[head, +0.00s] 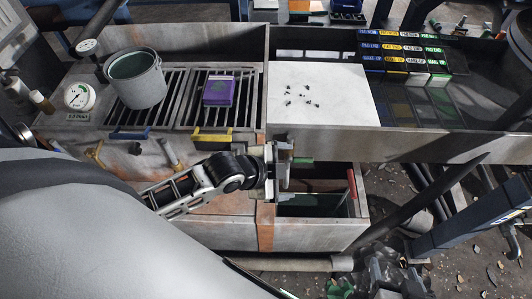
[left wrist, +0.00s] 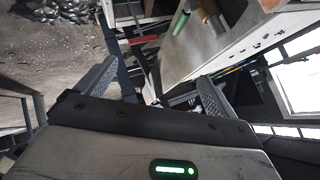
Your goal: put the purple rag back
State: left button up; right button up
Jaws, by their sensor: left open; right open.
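No other purple thing shows. My left gripper (head: 284,166) is to the right of and below it, over the near wall of the tray and the lower bin, and apart from it. In the left wrist view the left gripper (left wrist: 155,88) has its two fingers wide apart with nothing held between them. My right gripper is not in view.
A grey bucket (head: 135,78) stands on the grate (head: 178,88) beside a round gauge (head: 78,96). A white sheet (head: 325,92) with small dark bits lies right of the grate. Labelled blocks (head: 400,52) stand further right. An open lower bin (head: 318,207) has a red-handled tool (head: 352,184).

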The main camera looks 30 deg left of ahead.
pick_arm(q)
jog(key=s+f+n+t+y, duration=0.1)
jog(key=s+f+n, duration=0.1)
jog(key=s+n, duration=0.6)
jog(key=n, duration=0.3)
jog(key=shift+s+d+t, duration=0.15)
jog(key=shift+s+t, duration=0.15)
jog(key=shift+s, duration=0.1)
